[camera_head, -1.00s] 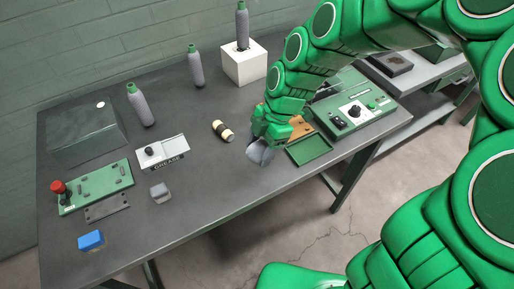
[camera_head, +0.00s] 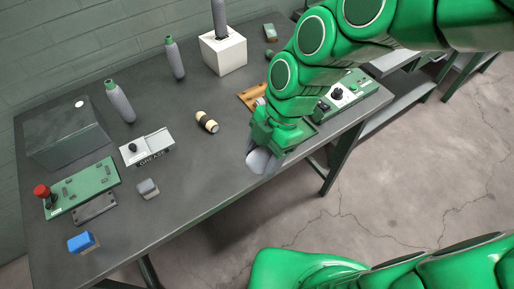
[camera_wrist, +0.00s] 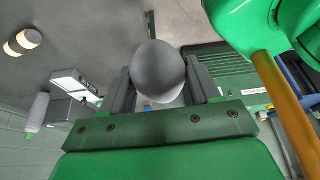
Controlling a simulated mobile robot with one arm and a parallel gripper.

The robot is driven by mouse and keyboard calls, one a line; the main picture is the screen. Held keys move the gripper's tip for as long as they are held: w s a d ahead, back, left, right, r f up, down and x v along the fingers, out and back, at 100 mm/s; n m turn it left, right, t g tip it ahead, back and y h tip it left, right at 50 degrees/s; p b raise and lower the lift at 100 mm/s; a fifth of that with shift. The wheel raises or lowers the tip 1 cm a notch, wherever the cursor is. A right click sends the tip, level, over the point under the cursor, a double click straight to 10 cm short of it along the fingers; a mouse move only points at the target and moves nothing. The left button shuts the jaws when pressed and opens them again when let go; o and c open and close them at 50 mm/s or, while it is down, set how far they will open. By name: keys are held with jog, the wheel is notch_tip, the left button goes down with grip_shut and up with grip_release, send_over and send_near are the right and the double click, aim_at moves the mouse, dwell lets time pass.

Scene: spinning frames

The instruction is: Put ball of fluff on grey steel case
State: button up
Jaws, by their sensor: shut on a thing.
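My gripper (camera_head: 262,160) hangs over the front right part of the table, its fingers pointing down. It is shut on a smooth grey ball (camera_wrist: 158,66), which I take for the ball of fluff; the wrist view shows it between the two dark fingers (camera_wrist: 160,88). The grey steel case appears to be the big dark grey box (camera_head: 68,138) with a slanted top and a white spot, at the far left of the table, well away from my gripper.
Between them stand a grease box (camera_head: 146,148), a black-and-cream roller (camera_head: 206,121) and a small grey block (camera_head: 148,189). A green panel with a red knob (camera_head: 82,187) and a blue block (camera_head: 81,242) lie at left. Bottles (camera_head: 174,58) stand behind. The front middle table is clear.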

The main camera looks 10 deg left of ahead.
jog(key=shift+s+d+r, duration=0.1)
jog(key=shift+s+d, duration=0.05)
jog(key=shift+s, duration=0.05)
jog(key=w+a+r+m, duration=0.2)
jog(key=w+a+r, duration=0.1)
jog(key=w+a, duration=0.55)
jog(key=w+a+r+m, duration=0.1)
jog(key=w+a+r, duration=0.15)
jog(key=a, duration=0.35)
jog(key=w+a+r, duration=0.1)
jog(key=w+a, duration=0.2)
jog(key=a, duration=0.3)
jog(key=s+a+r+n, duration=0.1)
jog(key=s+a, duration=0.4)
jog(key=a, duration=0.4)
jog(key=s+a+r+n, duration=0.1)
jog(key=s+a, duration=0.4)
jog(key=a, duration=0.4)
jog(key=s+a+r+n, duration=0.1)
jog(key=s+a+r, duration=0.1)
jog(key=s+a, duration=0.5)
send_over(59, 123)
jog(key=shift+f, duration=4.8)
jog(key=shift+f, duration=0.1)
